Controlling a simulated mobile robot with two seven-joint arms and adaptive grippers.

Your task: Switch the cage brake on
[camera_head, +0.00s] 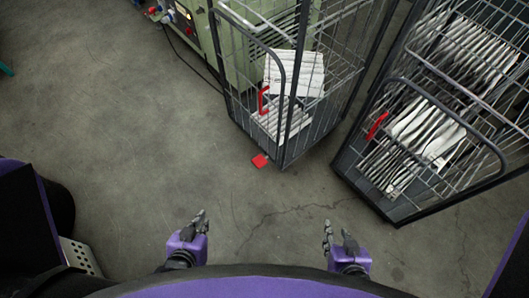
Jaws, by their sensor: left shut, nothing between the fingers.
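A wire roll cage (283,95) on a dark base stands at the top middle. A red brake pedal (260,160) sticks out low at its near corner, close to the floor; whether it is up or down is hard to tell from above. My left gripper (201,212) is shut and empty, nearer to me than the pedal and left of it. My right gripper (335,228) is to the right and nearer to me, its fingers apart with nothing between them. Neither gripper touches the cage.
A second roll cage (395,212) with pale filters (425,132) and a red part (377,126) stands at the right. The floor (130,130) at left is clear.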

